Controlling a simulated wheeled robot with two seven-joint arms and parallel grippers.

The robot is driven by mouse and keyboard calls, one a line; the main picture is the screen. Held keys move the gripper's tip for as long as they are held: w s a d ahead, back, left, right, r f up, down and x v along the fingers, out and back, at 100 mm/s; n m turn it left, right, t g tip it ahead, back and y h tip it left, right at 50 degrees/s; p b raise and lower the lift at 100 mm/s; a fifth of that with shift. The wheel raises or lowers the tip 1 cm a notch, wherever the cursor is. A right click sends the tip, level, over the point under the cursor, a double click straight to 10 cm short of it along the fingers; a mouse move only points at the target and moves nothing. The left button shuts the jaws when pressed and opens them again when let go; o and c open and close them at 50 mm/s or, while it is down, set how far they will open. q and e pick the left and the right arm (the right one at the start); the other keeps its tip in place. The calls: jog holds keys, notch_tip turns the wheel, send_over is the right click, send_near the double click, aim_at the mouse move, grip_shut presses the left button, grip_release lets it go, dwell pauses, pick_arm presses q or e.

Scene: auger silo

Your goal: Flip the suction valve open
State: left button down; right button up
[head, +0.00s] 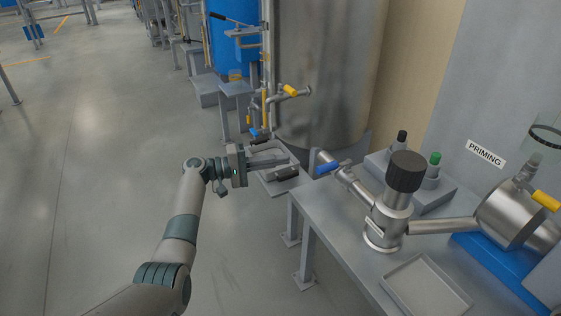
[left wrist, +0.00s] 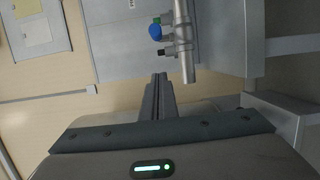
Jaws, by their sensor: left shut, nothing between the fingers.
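The valve with a blue handle (head: 328,168) sits on the steel pipe (head: 347,180) at the left end of the pump line, over the grey table. I take it for the suction valve; no label on it can be read. In the left wrist view the blue handle (left wrist: 155,33) shows end-on beside the pipe (left wrist: 184,45). My left gripper (head: 286,160) is shut and empty, just left of the blue handle and apart from it. Its closed fingers (left wrist: 160,76) point toward the pipe end. My right gripper is in neither view.
A black-capped fitting (head: 405,172) stands upright on the grey table (head: 330,222). Behind it is a box with black and green buttons (head: 434,160). An empty tray (head: 425,288) lies in front. A large steel tank (head: 320,70) stands behind. The floor at left is clear.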

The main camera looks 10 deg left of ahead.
aim_at(335, 167)
pick_arm(q)
jog(key=d, duration=1)
jog(key=shift+p, duration=0.4)
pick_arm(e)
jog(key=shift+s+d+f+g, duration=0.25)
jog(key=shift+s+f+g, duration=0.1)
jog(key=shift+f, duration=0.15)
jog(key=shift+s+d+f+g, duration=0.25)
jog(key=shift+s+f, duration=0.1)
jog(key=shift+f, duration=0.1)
pick_arm(q)
jog(key=shift+s, duration=0.1)
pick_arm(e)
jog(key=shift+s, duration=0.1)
